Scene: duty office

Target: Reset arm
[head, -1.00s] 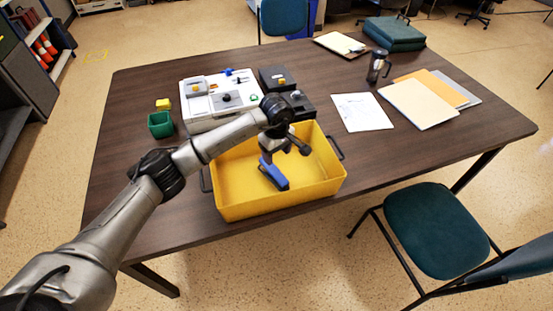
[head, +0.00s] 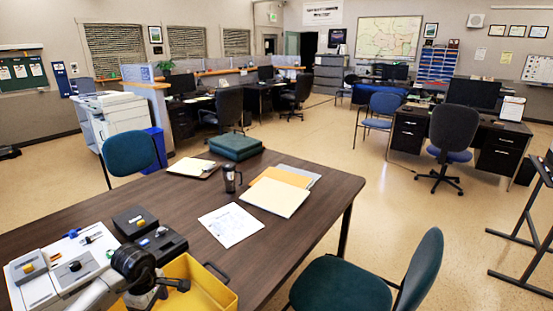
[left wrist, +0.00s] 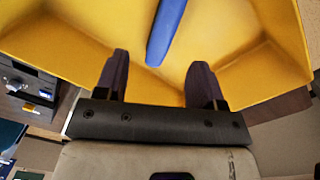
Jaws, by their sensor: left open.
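My left gripper (left wrist: 158,62) is open in the left wrist view, its two dark fingers apart above the yellow bin (left wrist: 60,50). A long blue object (left wrist: 166,30) shows between and beyond the fingers, with no finger touching it in the picture. How far below the fingers it lies, I cannot tell. In the head view the yellow bin (head: 208,282) is cut off by the bottom edge. My left wrist covers part of it, and the blue object and fingertips do not show there. My right gripper is not in view.
On the table (head: 270,250), a white panel (head: 35,290) and black boxes (head: 135,221) stand beside the bin. Papers (head: 230,225), folders (head: 275,196), a mug (head: 229,179) and a clipboard (head: 192,168) lie farther back. A green chair (head: 335,285) stands at the front right.

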